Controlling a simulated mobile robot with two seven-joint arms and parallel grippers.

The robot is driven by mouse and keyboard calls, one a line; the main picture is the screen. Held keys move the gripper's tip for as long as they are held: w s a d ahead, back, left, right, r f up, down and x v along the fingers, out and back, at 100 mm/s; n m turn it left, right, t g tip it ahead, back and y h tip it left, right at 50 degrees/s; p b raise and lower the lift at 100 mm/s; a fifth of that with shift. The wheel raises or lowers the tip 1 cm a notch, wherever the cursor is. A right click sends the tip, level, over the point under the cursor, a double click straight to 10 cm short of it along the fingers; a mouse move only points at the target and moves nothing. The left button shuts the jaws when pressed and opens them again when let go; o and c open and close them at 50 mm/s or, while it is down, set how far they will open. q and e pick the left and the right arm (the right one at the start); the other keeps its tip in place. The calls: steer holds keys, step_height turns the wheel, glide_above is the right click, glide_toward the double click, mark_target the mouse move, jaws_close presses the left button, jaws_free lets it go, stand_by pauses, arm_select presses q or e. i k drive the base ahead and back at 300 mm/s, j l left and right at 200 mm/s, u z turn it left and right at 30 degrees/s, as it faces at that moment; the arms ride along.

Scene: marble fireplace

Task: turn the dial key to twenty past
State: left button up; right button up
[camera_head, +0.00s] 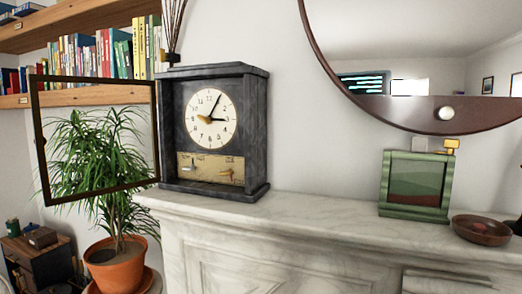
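A dark grey clock (262,140) stands upright on the mantel. Its framed door (37,130) is swung open to the left, so the front is uncovered. The white dial (198,135) has dark hands, one pointing up and slightly right near one, the other right near three. A small gold piece (204,119) sits at the dial's centre and extends left; it may be the dial key. Below is a brass panel (210,163) with a small grey piece (191,168) on the left and an orange-copper piece (228,174) on the right. Neither of my grippers is in view.
The marble mantel (310,211) is clear between the clock and a green framed box (413,211). A brown bowl (482,230) is farther right. A round wood-framed mirror (340,88) hangs above. A potted plant (115,272) stands left, behind the open door, below bookshelves (100,94).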

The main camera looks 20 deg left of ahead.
mark_target(207, 120)
steer(key=u, duration=1.15)
steer(key=i+l+z, duration=0.15)
steer(key=l, duration=0.2)
steer(key=k, duration=0.05)
